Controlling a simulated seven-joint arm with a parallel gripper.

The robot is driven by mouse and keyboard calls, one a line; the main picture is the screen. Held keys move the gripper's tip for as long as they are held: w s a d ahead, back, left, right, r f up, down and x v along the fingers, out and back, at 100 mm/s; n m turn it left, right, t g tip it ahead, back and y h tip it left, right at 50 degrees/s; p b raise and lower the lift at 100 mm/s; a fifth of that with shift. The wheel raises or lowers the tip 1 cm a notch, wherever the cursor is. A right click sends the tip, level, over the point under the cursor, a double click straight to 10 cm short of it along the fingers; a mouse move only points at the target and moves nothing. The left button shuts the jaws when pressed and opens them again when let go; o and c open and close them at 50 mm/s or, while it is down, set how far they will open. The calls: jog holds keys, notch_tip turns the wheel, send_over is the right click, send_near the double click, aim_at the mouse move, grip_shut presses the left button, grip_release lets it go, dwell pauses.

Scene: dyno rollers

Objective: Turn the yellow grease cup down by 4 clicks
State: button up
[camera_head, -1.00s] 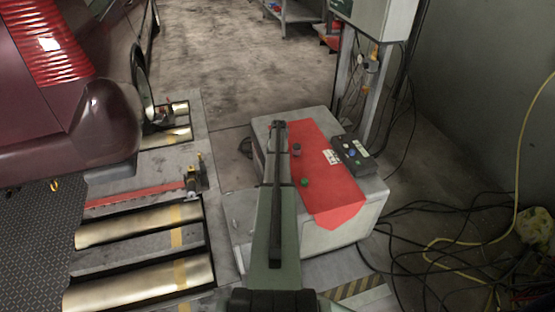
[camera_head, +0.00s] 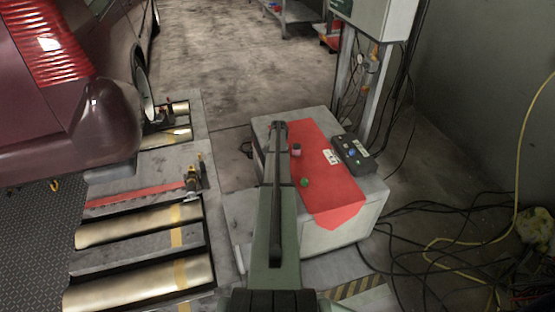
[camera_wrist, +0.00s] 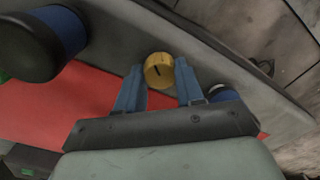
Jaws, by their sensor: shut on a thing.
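The yellow grease cup (camera_wrist: 158,72) shows in the wrist view as a short round cap with a dark slot mark on its face. My gripper (camera_wrist: 159,66) has its two blue fingers on either side of the cup, shut on it. In the head view my arm reaches forward over the left side of the grey cabinet. Its far end (camera_head: 277,126) is over the cabinet's back left. The grease cup is hidden there behind my arm.
A black and blue cap (camera_wrist: 40,42) is left of the grease cup, and a blue one (camera_wrist: 222,93) sits right beside my right finger. Steel rollers (camera_head: 140,222) lie left.

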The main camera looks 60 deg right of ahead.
dwell(0.4)
jog(key=o, duration=1)
jog(key=shift+o, duration=0.2)
jog(key=shift+r, duration=0.1)
notch_tip(320, 180, up, 14)
jog(key=shift+s+f, duration=0.2)
jog(key=shift+s, duration=0.05)
